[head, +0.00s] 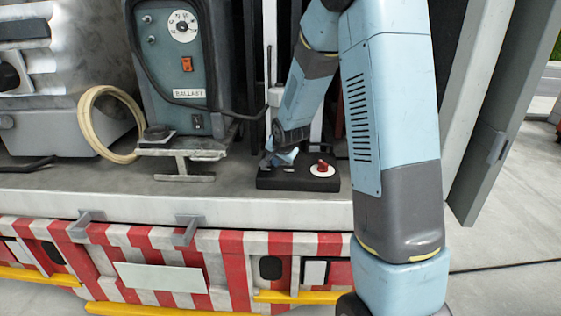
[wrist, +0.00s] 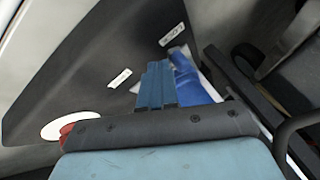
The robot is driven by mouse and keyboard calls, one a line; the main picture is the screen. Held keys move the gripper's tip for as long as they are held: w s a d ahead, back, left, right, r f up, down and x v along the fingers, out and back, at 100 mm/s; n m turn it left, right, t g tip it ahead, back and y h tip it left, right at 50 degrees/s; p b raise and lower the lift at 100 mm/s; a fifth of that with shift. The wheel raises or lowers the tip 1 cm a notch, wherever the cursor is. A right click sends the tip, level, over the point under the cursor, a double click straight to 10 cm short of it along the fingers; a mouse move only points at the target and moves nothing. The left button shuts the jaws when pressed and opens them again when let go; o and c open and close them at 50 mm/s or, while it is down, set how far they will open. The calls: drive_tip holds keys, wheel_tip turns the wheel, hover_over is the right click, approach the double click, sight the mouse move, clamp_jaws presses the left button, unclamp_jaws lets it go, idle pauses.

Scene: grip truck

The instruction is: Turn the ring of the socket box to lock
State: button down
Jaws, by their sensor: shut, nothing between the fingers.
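The socket box is a low black box (head: 312,183) on the truck bed in the head view; its dark face fills the wrist view (wrist: 100,50). It carries a red knob on a white disc (head: 322,169), partly seen at the lower left of the wrist view (wrist: 62,128). My gripper (head: 283,157) is low over the left part of the box. In the wrist view its blue fingers (wrist: 156,84) are shut, with nothing between them. Just right of them is a bright blue part with a white edge (wrist: 188,75), perhaps the ring. My fingers partly hide it; contact is unclear.
Two small white labels (wrist: 119,78) are on the box face. Left of the box stands the ballast unit (head: 185,65) with a black cable, a metal stand and a coiled cream hose (head: 90,120). An open truck door (head: 490,130) is at the right.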

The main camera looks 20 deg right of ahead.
drive_tip(key=shift+w+a, duration=0.3)
drive_tip(key=shift+a, duration=0.4)
drive_tip(key=shift+d, duration=0.1)
drive_tip(key=shift+s+d, duration=0.15)
drive_tip(key=shift+d, duration=0.5)
drive_tip(key=shift+s+d, duration=0.2)
drive_tip(key=shift+s, duration=0.3)
drive_tip(key=s, duration=0.1)
drive_tip(key=s+d, duration=0.1)
drive_tip(key=shift+s+d, duration=0.1)
drive_tip(key=shift+s, duration=0.2)
drive_tip(key=a+v, duration=0.1)
drive_tip(key=v, duration=0.8)
drive_tip(key=shift+s+r, duration=0.2)
drive_tip(key=shift+r, duration=0.15)
drive_tip(key=shift+a, duration=0.1)
